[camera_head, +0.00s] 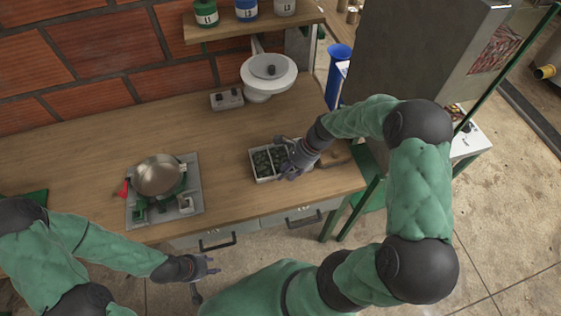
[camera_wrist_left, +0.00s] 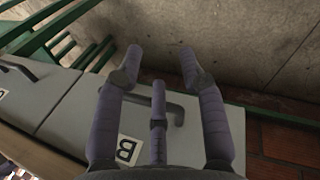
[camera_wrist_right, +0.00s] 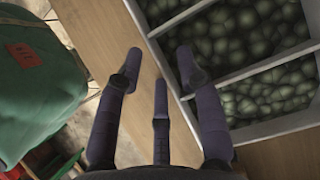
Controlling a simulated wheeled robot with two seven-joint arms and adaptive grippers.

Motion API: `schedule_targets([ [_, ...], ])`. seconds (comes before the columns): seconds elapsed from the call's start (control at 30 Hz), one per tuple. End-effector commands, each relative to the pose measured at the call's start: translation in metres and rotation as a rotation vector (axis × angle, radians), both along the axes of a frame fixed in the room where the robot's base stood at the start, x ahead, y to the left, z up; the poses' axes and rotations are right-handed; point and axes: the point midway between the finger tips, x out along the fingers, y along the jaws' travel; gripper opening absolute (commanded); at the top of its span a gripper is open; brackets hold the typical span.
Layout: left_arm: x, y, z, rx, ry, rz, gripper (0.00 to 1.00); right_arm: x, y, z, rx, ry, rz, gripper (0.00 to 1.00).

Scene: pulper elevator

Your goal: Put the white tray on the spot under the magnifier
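The white tray (camera_head: 263,179) stands on the wooden table near its front right, its compartments filled with dark green beans. The white round magnifier (camera_head: 284,82) stands behind it at the back of the table. My right gripper (camera_head: 285,160) is at the tray's right end, partly covering it. In the right wrist view its fingers (camera_wrist_right: 158,58) are spread, one over the table and one over the tray's edge (camera_wrist_right: 270,128); contact cannot be told. My left gripper (camera_head: 208,268) is open and empty in front of the drawers; its spread fingers show in the left wrist view (camera_wrist_left: 160,58).
A metal pan (camera_head: 157,175) sits on a burner at the left of the table. A small control box (camera_head: 227,99) stands left of the magnifier. A blue container (camera_head: 338,75) is at the right back. The table between pan and tray is clear.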

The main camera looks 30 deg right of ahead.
Motion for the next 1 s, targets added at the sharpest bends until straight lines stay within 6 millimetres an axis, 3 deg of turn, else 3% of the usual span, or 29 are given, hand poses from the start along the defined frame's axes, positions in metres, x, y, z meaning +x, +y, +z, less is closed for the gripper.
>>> schedule_targets([
  [0.1, 0.0, 0.0, 0.001, 0.0, 0.0, 0.0, 0.4, 0.0, 0.0, 0.001, 0.0, -0.001, 0.0, 0.37],
  [0.23, 0.0, 0.0, 0.001, 0.0, 0.0, 0.0, 0.4, 0.0, 0.0, 0.001, 0.0, -0.001, 0.0, 0.01],
  [0.73, 0.0, 0.0, 0.003, 0.0, 0.0, 0.0, 0.4, 0.0, -0.001, 0.006, -0.001, -0.002, 0.0, 0.0],
  [1.0, 0.0, 0.0, 0.02, 0.0, 0.0, 0.0, 0.4, 0.001, -0.001, 0.039, -0.002, -0.004, 0.002, 0.0],
])
